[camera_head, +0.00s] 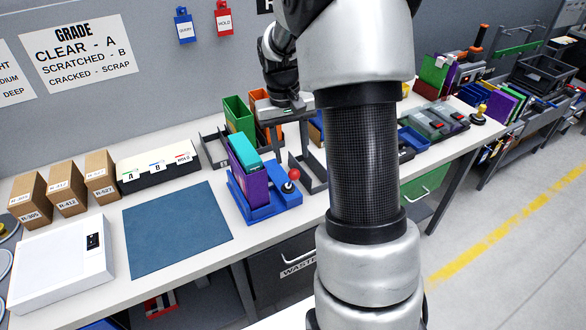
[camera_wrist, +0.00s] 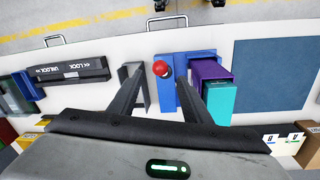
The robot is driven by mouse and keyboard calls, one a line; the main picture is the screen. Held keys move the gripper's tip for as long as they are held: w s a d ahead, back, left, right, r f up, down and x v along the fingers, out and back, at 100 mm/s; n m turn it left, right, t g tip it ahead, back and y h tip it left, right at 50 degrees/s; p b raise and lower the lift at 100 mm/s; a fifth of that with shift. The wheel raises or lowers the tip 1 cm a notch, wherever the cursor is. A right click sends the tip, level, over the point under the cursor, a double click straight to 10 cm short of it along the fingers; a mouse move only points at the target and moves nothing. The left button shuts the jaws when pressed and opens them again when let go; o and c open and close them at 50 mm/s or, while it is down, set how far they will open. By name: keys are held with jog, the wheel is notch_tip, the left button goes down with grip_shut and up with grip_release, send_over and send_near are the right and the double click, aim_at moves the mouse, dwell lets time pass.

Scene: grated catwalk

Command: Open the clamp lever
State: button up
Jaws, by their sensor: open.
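The clamp lever is tipped with a red ball knob (camera_head: 294,174) and stands on a blue fixture (camera_head: 262,213) on the bench. The fixture holds a purple piece (camera_head: 248,183) and a teal piece (camera_head: 245,150). In the wrist view the red knob (camera_wrist: 161,68) appears between the fingertips of my gripper (camera_wrist: 158,79), with a gap on both sides. The gripper is open and empty, reaching over the fixture from the back of the bench. The lever's shaft is mostly hidden beneath the knob in the wrist view.
A blue mat (camera_head: 177,228) lies left of the fixture. Brown boxes (camera_head: 65,190) and a white case (camera_head: 60,262) stand farther left. Green and orange bins (camera_head: 238,113) stand behind the fixture. A bar marked UNLOCK and LOCK (camera_wrist: 68,70) lies left in the wrist view.

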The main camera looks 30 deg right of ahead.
aim_at(294, 170)
jog(key=f, duration=0.7)
jog(key=shift+d, duration=0.35)
jog(key=c, duration=1)
